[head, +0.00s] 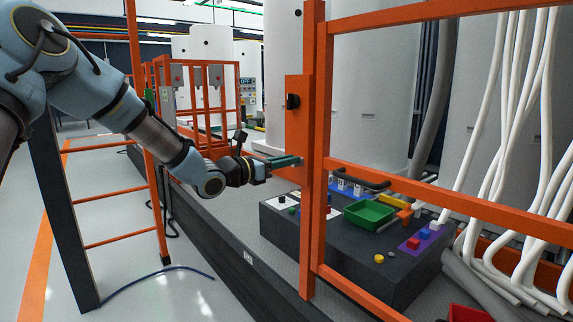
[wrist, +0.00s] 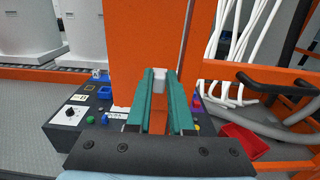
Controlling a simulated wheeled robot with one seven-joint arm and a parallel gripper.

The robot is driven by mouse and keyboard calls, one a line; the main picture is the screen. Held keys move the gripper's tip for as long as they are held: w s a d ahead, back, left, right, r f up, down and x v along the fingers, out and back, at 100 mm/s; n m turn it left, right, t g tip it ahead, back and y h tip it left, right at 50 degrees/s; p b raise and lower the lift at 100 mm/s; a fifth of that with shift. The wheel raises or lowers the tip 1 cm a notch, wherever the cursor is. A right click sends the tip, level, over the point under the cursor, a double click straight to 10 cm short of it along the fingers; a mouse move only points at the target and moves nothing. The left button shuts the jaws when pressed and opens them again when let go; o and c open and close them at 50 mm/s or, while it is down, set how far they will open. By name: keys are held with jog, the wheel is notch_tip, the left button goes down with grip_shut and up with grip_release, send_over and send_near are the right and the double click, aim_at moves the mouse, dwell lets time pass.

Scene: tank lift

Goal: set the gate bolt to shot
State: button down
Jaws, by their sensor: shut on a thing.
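The orange gate post and its plate (head: 298,125) stand in the middle of the head view. My gripper (head: 284,162) reaches the lower part of this plate from the left. In the wrist view its teal fingers (wrist: 159,95) are closed around a small pale grey piece (wrist: 159,75) in front of the orange panel. I take this piece for the handle of the gate bolt. The fingers hide most of it, and I cannot tell the bolt's position. A black knob (head: 292,101) sits higher on the plate, apart from my gripper.
Behind the gate, a dark platform holds a green tray (head: 369,215), small coloured blocks and an orange-yellow handle. White hoses (head: 510,130) hang at the right. A red bin (wrist: 243,138) stands low at the right. An orange ladder-like frame (head: 115,205) stands beside my arm. Open floor lies at the left.

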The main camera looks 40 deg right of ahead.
jog(key=shift+s, duration=0.25)
jog(key=c, duration=0.8)
grip_release()
jog(key=shift+a, duration=0.1)
jog(key=a, duration=1)
jog(key=shift+w+a+b, duration=0.3)
jog(key=shift+w+b, duration=0.05)
jog(key=shift+b, duration=0.05)
